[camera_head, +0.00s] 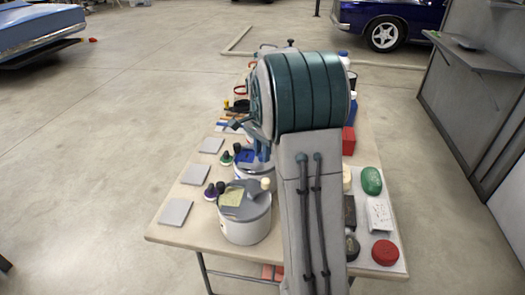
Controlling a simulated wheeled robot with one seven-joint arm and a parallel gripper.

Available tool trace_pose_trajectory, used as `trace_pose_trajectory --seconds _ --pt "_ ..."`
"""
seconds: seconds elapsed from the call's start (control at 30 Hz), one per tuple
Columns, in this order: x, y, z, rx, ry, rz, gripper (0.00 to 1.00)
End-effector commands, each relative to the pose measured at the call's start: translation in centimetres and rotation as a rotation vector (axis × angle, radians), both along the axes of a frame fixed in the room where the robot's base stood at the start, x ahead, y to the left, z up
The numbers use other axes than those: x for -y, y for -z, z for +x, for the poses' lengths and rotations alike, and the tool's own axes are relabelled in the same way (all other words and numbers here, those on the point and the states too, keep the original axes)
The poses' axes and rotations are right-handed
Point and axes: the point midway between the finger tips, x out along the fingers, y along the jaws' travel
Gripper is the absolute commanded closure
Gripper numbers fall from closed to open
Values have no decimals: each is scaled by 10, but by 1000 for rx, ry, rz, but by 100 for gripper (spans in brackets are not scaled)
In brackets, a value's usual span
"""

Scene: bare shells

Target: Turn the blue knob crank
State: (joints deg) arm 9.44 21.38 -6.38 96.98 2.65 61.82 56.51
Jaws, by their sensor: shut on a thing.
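The crank unit with blue parts is a white drum (241,172) in the middle of the table, partly covered by my arm. A blue patch (245,157) lies on its top. An upright blue piece, which looks like the blue knob (262,150), stands at the drum's right side, close against the edge of my arm. My arm's large teal joint and grey link cover the area above and to the right of it. My gripper is hidden behind the arm, so its contact with the knob does not show.
A nearer grey-topped drum (244,222) has a cream knob (265,183). Small dark-capped items (214,190) and several grey plates (194,174) lie left. A green lump (371,181), white block (379,215) and red disc (385,252) lie right. Open floor surrounds the table (165,233).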

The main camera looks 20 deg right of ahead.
Motion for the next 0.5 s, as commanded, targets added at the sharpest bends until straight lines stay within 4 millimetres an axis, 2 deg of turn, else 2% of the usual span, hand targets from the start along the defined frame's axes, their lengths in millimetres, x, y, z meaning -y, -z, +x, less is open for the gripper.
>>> trace_pose_trajectory --seconds 0.1,0.13,0.2,0.5 --pt "0 -1 1 2 -1 -1 100" --pt "0 -1 1 3 -1 -1 75" --pt "0 -1 0 2 -1 -1 56" --pt "0 -1 0 1 -2 -1 56"
